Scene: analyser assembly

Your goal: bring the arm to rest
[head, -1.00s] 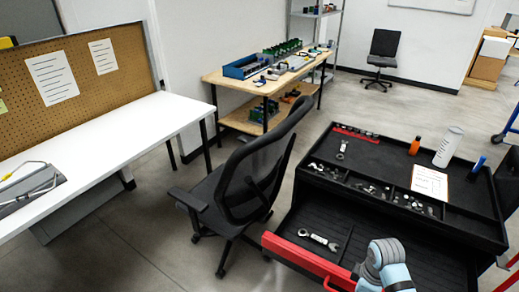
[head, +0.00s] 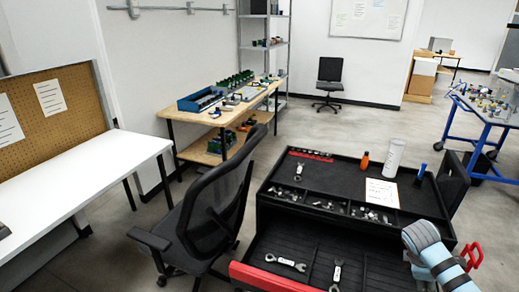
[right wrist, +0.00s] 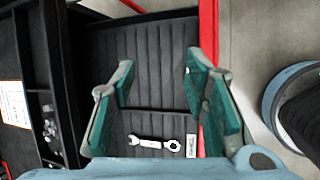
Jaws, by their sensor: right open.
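My right arm (head: 435,255) shows at the lower right of the head view, beside the right end of the tool cart's open drawer. In the right wrist view my right gripper (right wrist: 160,72) is open, its teal-padded fingers wide apart with nothing between them. It points at the black ribbed floor of the drawer (right wrist: 150,45). A wrench (right wrist: 150,143) lies in the drawer, clear of the fingers. My left arm and gripper are not in view.
The black tool cart's top (head: 340,180) carries an orange bottle (head: 364,161), a white cylinder (head: 393,158) and a paper sheet (head: 382,192). An office chair (head: 205,215) stands close at left.

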